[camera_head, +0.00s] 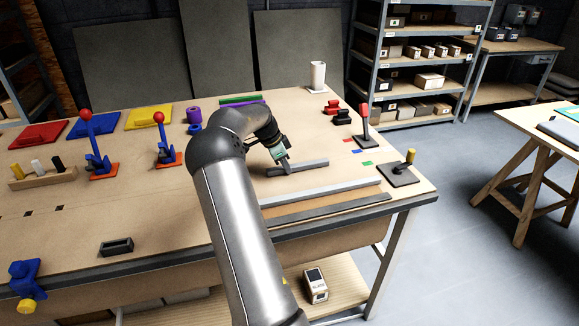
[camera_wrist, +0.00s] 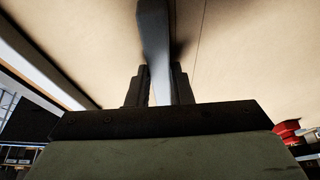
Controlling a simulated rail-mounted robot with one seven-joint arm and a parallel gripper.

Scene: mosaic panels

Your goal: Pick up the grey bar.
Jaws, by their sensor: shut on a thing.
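In the wrist view the bar (camera_wrist: 154,38) runs up from between the two fingers (camera_wrist: 161,82). The bar looks level and on or very near the table top; I cannot tell if there is a gap below it.
A longer light grey bar (camera_head: 335,191) and a dark flat strip (camera_head: 330,209) lie nearer the front edge. A black base with a yellow-topped peg (camera_head: 400,176) stands right. A red-handled lever (camera_head: 365,130) and blue levers (camera_head: 92,145) stand on the bench (camera_head: 190,225).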

